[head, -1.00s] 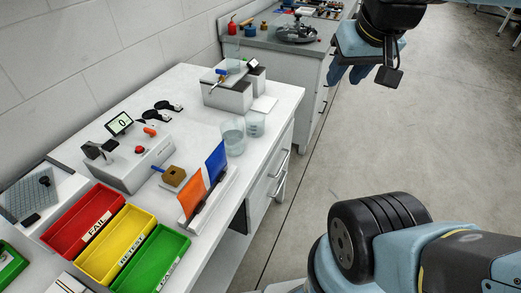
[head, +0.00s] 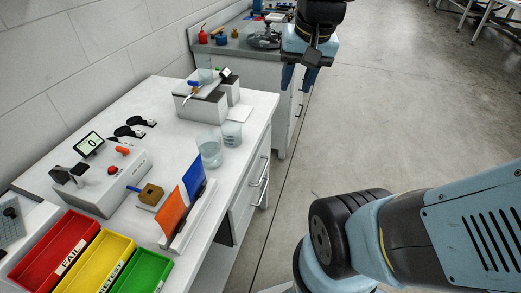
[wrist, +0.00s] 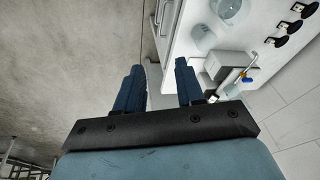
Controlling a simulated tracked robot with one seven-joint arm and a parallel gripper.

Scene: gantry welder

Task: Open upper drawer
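The white workbench (head: 215,192) has a drawer unit on its right-hand face. The upper drawer's silver handle (head: 260,173) shows there, with a second handle (head: 263,192) just below it; both drawers look shut. My gripper (head: 297,88) hangs above and beyond the drawers, past the far end of the bench, touching nothing. In the wrist view my gripper (wrist: 158,70) has its two blue fingers spread apart with nothing between them. The drawer fronts are seen steeply from above. A handle (wrist: 165,17) shows small near the top of the wrist view.
On the bench stand two beakers (head: 210,152), an orange and blue divider rack (head: 184,212), a grey device (head: 203,105) and red, yellow and green bins (head: 100,262). A grey-topped cabinet (head: 245,45) stands beyond. The floor (head: 400,110) to the right is clear.

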